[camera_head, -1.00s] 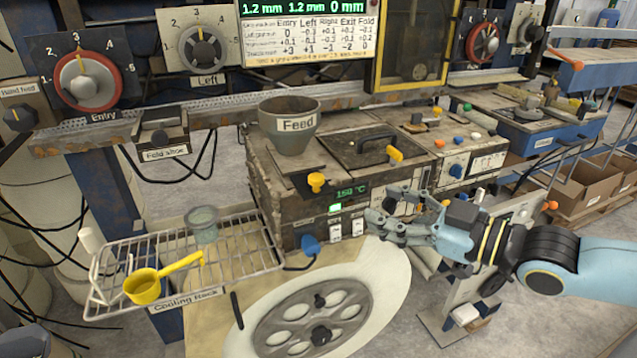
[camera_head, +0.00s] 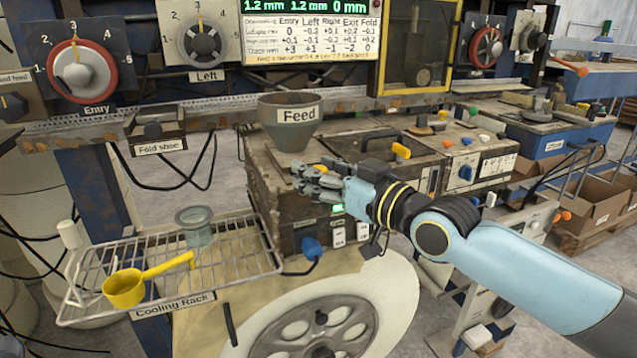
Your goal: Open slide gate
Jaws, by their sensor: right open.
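The grey feed hopper (camera_head: 291,122), labelled "Feed", stands on the left end of the heated wooden-topped box (camera_head: 272,205). No part is labelled as a slide gate. My right gripper (camera_head: 300,181) is open at the box's front top edge, just below and right of the hopper. Another yellow knob (camera_head: 401,150) shows on the right part of the box top, behind my right wrist. My left gripper is not in view.
A blue knob (camera_head: 311,247) sticks out of the box front. A large wheel (camera_head: 320,325) lies below. A dark handle (camera_head: 378,140) is on the lid.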

